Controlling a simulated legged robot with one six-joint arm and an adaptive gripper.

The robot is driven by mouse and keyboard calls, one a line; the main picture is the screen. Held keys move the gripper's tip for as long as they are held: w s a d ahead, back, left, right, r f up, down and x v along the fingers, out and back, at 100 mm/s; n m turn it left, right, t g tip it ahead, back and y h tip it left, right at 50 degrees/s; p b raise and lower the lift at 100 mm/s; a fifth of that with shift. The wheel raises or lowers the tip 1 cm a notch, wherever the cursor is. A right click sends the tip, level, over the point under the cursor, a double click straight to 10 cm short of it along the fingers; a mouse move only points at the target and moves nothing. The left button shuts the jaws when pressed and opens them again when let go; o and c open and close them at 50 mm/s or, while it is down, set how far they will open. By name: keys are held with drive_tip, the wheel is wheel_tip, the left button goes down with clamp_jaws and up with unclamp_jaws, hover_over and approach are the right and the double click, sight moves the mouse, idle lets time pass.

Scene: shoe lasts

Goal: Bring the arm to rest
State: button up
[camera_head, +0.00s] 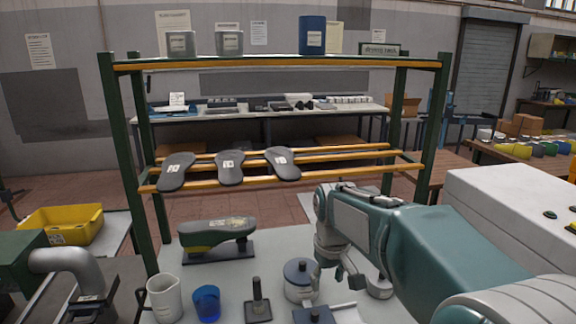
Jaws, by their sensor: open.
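My arm reaches in from the lower right, with a teal link and white joints. My gripper (351,274) hangs at its far end, low over the pale bench top (262,262), just right of a lidded pot (299,279). Its grey fingers are small and partly merge with the pot's side; they look apart and I see nothing between them. I cannot tell whether a finger touches the pot.
A green rack with orange rails (345,170) stands behind the bench, bearing several dark soles (228,167). A shoe last (217,233), a white jug (164,298), a blue cup (207,303) and a stamp-like tool (257,305) stand on the bench. A white machine (500,215) is at right.

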drive_tip(key=s+d+r+m+t, duration=0.1)
drive_tip(key=s+d+m+t, duration=0.1)
drive_tip(key=s, duration=0.9)
drive_tip(key=s+d+r+m+t, duration=0.1)
drive_tip(key=s+d, duration=0.3)
drive_tip(key=s, duration=0.7)
drive_tip(key=shift+s+d+m+t, duration=0.4)
drive_tip(key=shift+m+t, duration=0.4)
drive_tip(key=shift+m, duration=0.1)
